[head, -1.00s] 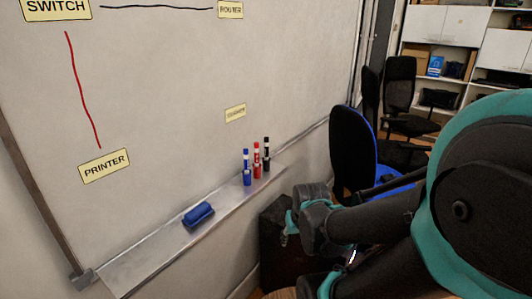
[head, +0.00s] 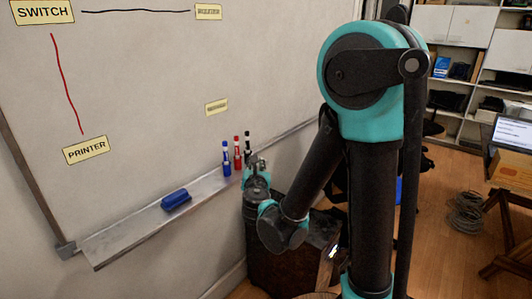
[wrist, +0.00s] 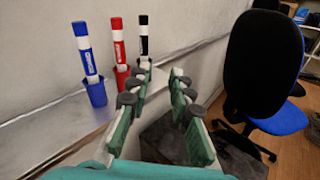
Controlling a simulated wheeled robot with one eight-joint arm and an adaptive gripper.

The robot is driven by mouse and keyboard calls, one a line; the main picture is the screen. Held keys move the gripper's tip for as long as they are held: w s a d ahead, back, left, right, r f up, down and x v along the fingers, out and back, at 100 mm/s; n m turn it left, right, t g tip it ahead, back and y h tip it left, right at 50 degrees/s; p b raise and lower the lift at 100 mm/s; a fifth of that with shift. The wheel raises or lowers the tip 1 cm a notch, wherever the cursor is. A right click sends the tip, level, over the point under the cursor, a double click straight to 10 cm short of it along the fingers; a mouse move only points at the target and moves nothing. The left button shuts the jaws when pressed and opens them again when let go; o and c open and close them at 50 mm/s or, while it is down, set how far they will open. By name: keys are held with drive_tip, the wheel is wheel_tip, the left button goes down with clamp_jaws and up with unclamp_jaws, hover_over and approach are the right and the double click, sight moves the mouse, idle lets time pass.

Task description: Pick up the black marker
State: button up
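The black marker (head: 247,147) stands upright at the right end of a row of three on the whiteboard tray; it also shows in the wrist view (wrist: 143,37), with a black cap and white body. Its lower part is hidden behind my left finger in the wrist view. My gripper (head: 257,164) is just in front of and below the marker in the head view. In the wrist view my gripper (wrist: 161,82) is open and empty, its two fingers apart. The marker is beyond the fingertips, towards the left finger.
A blue marker (wrist: 88,50) and a red marker (wrist: 118,42) stand in cups left of the black one. A blue eraser (head: 176,200) lies on the tray (head: 125,237). A black and blue office chair (wrist: 262,65) is at the right. A dark box (head: 275,265) stands below.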

sight(247, 142)
drive_tip(key=w+a+n, duration=0.1)
drive_tip(key=w, duration=0.2)
drive_tip(key=w+a+n, duration=0.1)
drive_tip(key=w, duration=0.3)
drive_tip(key=w+a+y, duration=0.1)
drive_tip(key=w, duration=0.3)
drive_tip(key=shift+w+a+r+n, duration=0.15)
drive_tip(key=shift+a+r+n, duration=0.05)
drive_tip(key=shift+r+n, duration=0.2)
drive_tip(key=shift+w+a+f, duration=0.1)
drive_tip(key=shift+w+a, duration=0.1)
drive_tip(key=shift+w, duration=1.1)
drive_tip(key=shift+w+a, duration=0.2)
drive_tip(key=shift+w, duration=1.05)
clamp_jaws()
